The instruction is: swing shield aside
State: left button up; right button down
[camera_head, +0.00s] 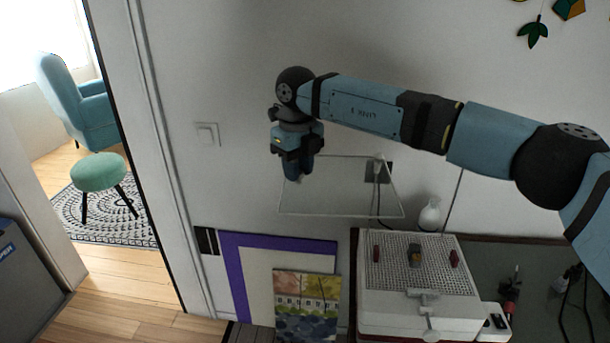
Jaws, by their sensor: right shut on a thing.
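The shield is a clear, thin-rimmed panel (345,190) in the middle of the view. It stands out over the floor side, to the left of and above the white machine (385,318) with the grid top. My right gripper (297,176) comes in from the right at the end of its blue arm, points down and is shut at the shield's upper left edge. The exact contact is hidden by the fingers. My left gripper is not in view.
The machine sits on a dark green bench (510,255) with a white bottle (429,215) behind it and tools and cables at right. A purple-edged frame (236,275) and a painting (306,305) lean by the wall below the shield. A doorway opens at left.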

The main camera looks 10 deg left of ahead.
jog(key=shift+w+a, duration=0.25)
jog(key=shift+w, duration=0.05)
jog(key=shift+m, duration=0.3)
jog(key=c, duration=0.9)
grip_release()
notch_tip(320, 180, up, 14)
jog(key=shift+f, duration=0.15)
